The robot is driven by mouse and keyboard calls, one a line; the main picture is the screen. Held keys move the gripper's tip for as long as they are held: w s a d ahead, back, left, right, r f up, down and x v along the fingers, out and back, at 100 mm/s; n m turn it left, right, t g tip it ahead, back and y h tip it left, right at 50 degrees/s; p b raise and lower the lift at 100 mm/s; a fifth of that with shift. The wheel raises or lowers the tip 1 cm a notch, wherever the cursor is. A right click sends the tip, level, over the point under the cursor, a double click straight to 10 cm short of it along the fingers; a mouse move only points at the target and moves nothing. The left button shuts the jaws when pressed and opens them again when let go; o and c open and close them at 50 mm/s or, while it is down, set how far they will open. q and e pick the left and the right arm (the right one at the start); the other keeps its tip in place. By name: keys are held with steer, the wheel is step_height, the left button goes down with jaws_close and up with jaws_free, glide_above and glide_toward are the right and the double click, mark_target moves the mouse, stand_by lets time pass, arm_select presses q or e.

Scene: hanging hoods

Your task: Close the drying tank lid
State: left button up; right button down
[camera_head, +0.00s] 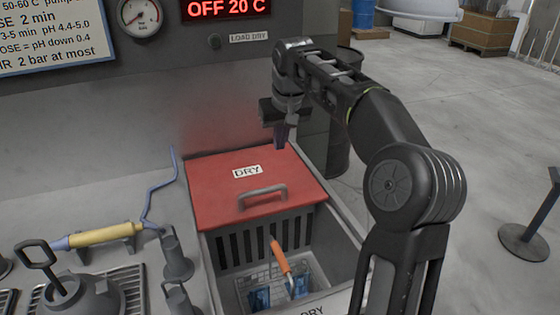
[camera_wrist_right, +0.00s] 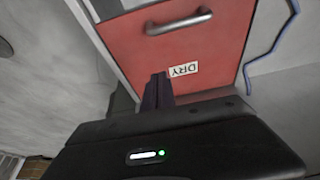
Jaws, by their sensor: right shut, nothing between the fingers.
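The drying tank lid (camera_head: 220,198) is a red panel with a "DRY" label and a grey bar handle (camera_head: 263,194) near its front edge. It covers the back part of the tank (camera_head: 338,262); the front part is uncovered, and a wire basket (camera_head: 251,283) with an orange handle shows inside. My right gripper (camera_head: 281,139) is shut and empty, pointing down above the lid's back right corner. In the right wrist view the shut fingers (camera_wrist_right: 157,88) show beside the "DRY" label, with the lid (camera_wrist_right: 205,42) beyond. My left gripper is not in view.
A yellow-sleeved wand with a blue hose (camera_head: 105,235) lies left of the tank. A grey pot with a loop handle (camera_head: 85,293) stands at front left. A dark drum (camera_head: 340,150) stands behind right of the tank. A post (camera_head: 525,238) stands on open floor.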

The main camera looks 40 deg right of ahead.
glide_above(280, 195)
steer(key=w+d, duration=0.1)
steer(key=w, duration=0.2)
step_height(280, 195, down, 9)
steer(key=shift+d+f, duration=0.1)
steer(key=s, duration=0.2)
steer(key=s+a, duration=0.1)
steer(key=shift+f, duration=0.3)
steer(key=shift+s+a+f, duration=0.2)
steer(key=shift+s, duration=0.1)
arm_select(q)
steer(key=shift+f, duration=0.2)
